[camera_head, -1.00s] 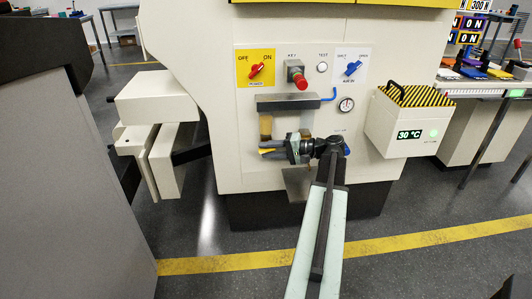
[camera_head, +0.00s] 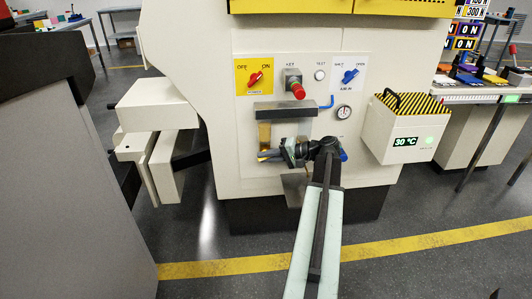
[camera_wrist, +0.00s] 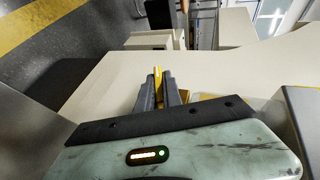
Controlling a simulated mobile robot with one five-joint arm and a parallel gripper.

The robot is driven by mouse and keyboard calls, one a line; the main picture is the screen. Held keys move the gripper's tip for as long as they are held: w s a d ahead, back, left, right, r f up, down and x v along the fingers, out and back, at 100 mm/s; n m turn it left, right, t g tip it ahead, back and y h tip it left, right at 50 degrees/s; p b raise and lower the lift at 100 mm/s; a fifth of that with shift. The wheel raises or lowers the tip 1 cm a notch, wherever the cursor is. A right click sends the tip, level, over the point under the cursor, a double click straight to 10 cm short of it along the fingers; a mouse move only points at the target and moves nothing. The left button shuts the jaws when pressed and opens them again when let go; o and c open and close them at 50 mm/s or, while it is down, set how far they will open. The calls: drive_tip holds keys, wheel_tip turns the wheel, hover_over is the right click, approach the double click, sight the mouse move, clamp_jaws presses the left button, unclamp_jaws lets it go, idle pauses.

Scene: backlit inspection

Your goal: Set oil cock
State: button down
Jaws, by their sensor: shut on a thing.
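My gripper (camera_head: 267,155) is shut on a small yellow piece, which I take to be the oil cock's lever (camera_wrist: 158,77). In the wrist view, the yellow lever stands between the two dark fingers. In the head view, the gripper reaches in from the right, low on the cream machine's front, just below an amber oil vessel (camera_head: 265,134) under a grey bar. The fingers and wrist hide most of the cock, so its setting cannot be read.
Above are a red power knob (camera_head: 255,79), a red-capped key switch (camera_head: 296,87) and a blue air knob (camera_head: 350,76). A gauge (camera_head: 343,112) sits close to my wrist. A box reading 30 °C (camera_head: 405,141) projects at right. A grey tray (camera_head: 295,188) lies below.

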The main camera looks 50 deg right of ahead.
drive_tip(key=r+g+h+p, duration=0.1)
drive_tip(key=g+p, duration=0.1)
drive_tip(key=p, duration=0.2)
drive_tip(key=shift+n+h, duration=0.3)
drive_tip(key=shift+n, duration=0.1)
drive_tip(key=g+h+p, duration=0.1)
drive_tip(key=p, duration=0.1)
drive_tip(key=n+g+h+p, duration=0.1)
drive_tip(key=g+p, duration=0.1)
drive_tip(key=p, duration=0.1)
drive_tip(key=shift+a+f+h+p, duration=0.1)
drive_tip(key=shift+f+h+p, duration=0.1)
drive_tip(key=shift+h+p, duration=0.2)
drive_tip(key=shift+f+n+g+h+p, duration=0.25)
drive_tip(key=shift+n+g+h+p, duration=0.05)
drive_tip(key=shift+g+h+p, duration=0.8)
drive_tip(key=shift+s+f+n+g+h, duration=0.1)
drive_tip(key=shift+n+g+h, duration=0.2)
drive_tip(key=shift+g+h, duration=0.7)
drive_tip(key=c, duration=1.5)
unclamp_jaws()
